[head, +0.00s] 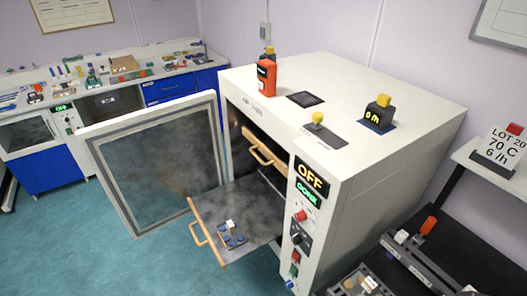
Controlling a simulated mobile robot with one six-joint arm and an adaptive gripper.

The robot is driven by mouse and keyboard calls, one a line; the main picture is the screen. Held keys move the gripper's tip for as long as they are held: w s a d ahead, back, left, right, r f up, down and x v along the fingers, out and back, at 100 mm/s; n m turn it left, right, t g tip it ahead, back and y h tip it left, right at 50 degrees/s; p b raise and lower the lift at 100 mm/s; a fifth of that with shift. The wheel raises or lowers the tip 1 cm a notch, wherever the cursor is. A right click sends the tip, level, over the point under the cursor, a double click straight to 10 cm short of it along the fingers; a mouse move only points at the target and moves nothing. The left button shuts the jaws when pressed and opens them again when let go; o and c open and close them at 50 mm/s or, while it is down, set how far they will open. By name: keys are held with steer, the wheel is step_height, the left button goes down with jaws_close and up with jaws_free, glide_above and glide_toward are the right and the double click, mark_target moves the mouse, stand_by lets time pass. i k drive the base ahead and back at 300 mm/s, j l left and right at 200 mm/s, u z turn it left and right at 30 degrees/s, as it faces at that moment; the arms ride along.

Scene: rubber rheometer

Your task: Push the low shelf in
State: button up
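The low shelf (262,208) is a grey, mottled tray pulled partway out of the front of a white oven (390,160). A light wooden handle (208,243) runs along its outer edge. A small dark blue holder with a white piece (232,235) sits on the shelf near the handle. A higher shelf's wooden handle (266,155) shows inside the oven opening, above the low shelf. The oven door (160,165) stands wide open to the left. My gripper is not in this view. The inner end of the low shelf is hidden by the oven's right front panel.
An orange-red device (266,77) and a yellow-topped unit (379,112) stand on the oven. A dark bench (460,265) with tools is at the lower right. The teal floor (120,265) before the shelf is clear.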

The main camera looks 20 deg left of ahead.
mark_target(258, 205)
steer(key=u, duration=1.75)
steer(key=i+l, duration=0.15)
steer(key=i, duration=0.2)
steer(key=i+l+u, duration=0.1)
steer(key=i, duration=0.2)
